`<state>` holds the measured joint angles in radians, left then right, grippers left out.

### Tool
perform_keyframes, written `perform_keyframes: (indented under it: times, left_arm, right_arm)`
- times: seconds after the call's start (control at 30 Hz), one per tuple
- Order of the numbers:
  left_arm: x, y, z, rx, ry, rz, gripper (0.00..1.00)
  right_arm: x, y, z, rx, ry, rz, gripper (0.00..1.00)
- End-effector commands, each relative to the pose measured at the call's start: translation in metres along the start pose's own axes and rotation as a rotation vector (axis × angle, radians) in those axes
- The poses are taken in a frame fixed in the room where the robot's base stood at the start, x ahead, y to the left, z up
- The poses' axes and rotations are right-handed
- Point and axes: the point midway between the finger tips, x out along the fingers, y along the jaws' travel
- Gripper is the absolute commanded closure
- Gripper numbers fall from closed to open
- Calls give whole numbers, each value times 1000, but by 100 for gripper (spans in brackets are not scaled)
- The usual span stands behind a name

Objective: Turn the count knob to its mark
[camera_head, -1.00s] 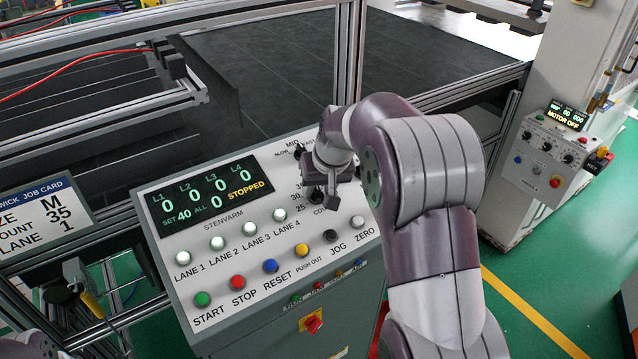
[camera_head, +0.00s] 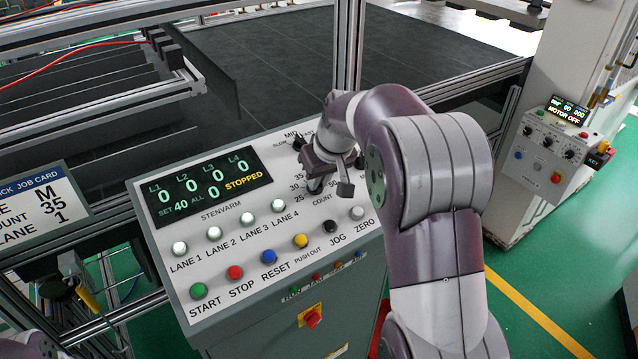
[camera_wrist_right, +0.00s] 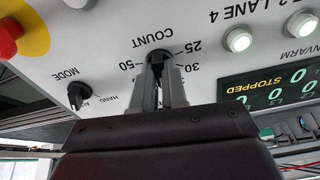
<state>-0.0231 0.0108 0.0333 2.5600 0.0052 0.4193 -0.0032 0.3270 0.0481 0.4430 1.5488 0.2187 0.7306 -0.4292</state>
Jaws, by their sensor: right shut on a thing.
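The count knob (camera_wrist_right: 157,57) is black and sits on the white panel of the control console (camera_wrist_right: 215,45), among printed numbers such as 25, 30 and 50. My right gripper (camera_wrist_right: 166,78) is shut on the knob, with one finger on each side. The fingers hide most of the knob, and its pointer cannot be made out. In the head view my right gripper (camera_head: 318,182) covers the knob. The console display (camera_head: 210,184) reads SET 40, zeros for all lanes, and STOPPED. The job card (camera_head: 38,205) reads count 35. My left gripper is not in view.
Lane buttons and coloured buttons, such as the red stop button (camera_head: 235,272), line the panel. The mode knob (camera_wrist_right: 78,93) and a red emergency button (camera_wrist_right: 8,35) flank the count knob. A second control box (camera_head: 552,150) stands at the right.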

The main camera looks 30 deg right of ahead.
Motion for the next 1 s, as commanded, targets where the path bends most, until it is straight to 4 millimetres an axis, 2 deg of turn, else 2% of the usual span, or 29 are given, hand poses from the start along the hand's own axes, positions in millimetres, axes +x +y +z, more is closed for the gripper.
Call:
perform_keyframes:
  times: [0.03,0.1,0.4,0.7,1.0]
  left_arm:
    - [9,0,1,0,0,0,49]
    - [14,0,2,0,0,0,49]
    - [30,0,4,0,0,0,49]
    - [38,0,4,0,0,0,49]
    - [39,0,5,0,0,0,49]
  right_arm:
    - [4,0,1,-35,4,-3,100]
    - [4,0,1,-92,4,-10,100]
    - [3,1,0,-304,3,-34,100]
    - [1,0,0,-426,2,-49,100]
    - [1,0,0,-457,1,-54,100]
